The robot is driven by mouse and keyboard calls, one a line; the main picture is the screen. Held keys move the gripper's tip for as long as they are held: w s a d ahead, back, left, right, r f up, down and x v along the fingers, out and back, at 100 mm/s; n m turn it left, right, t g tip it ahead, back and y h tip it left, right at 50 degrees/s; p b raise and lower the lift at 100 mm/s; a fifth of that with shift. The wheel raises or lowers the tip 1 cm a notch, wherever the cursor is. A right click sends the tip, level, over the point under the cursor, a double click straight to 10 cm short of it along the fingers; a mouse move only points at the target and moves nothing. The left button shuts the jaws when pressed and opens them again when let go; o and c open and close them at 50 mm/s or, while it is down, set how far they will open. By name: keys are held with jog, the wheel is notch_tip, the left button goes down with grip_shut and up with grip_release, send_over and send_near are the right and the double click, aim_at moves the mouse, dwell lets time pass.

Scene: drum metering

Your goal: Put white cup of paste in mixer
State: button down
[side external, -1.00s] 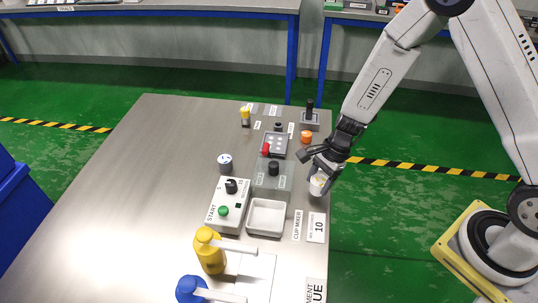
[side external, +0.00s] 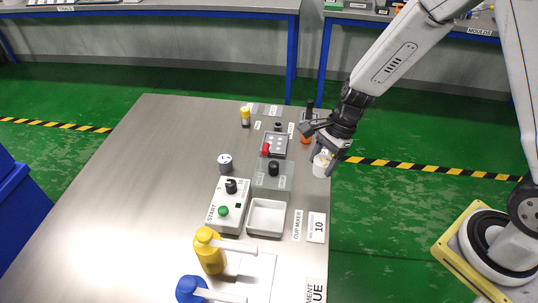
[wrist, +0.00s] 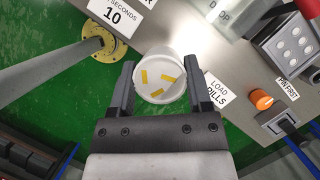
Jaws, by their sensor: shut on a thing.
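My gripper (side external: 325,152) is shut on a white cup (side external: 321,167) at the right edge of the bench. In the wrist view the cup (wrist: 160,75) sits between the two fingers of my gripper (wrist: 160,90), with several yellow strips inside. The "CUP MIXER" label (side external: 297,224) lies on the bench nearer the camera. Beside it are a white square tray (side external: 267,216) and a white box (side external: 228,206) with a green START button and a black knob. I cannot tell which of them is the mixer.
A "10" seconds card (side external: 316,228) lies by the bench's right edge. A grey clear housing with a black knob (side external: 273,168), a red-handled panel (side external: 274,146) and an orange knob (wrist: 261,99) are close by. The bench's left is clear.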

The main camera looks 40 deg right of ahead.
jog(key=shift+a, duration=0.1)
dwell(0.3)
jog(key=shift+s+a+r, duration=0.1)
jog(key=shift+s+a, duration=0.1)
jog(key=s+a+r, duration=0.3)
jog(key=s+a, duration=0.6)
jog(key=s, duration=0.2)
jog(key=shift+r, duration=0.25)
jog(key=shift+w+a, duration=0.1)
send_over(268, 220)
jog(key=shift+f, duration=4.65)
jog(key=shift+f, duration=0.1)
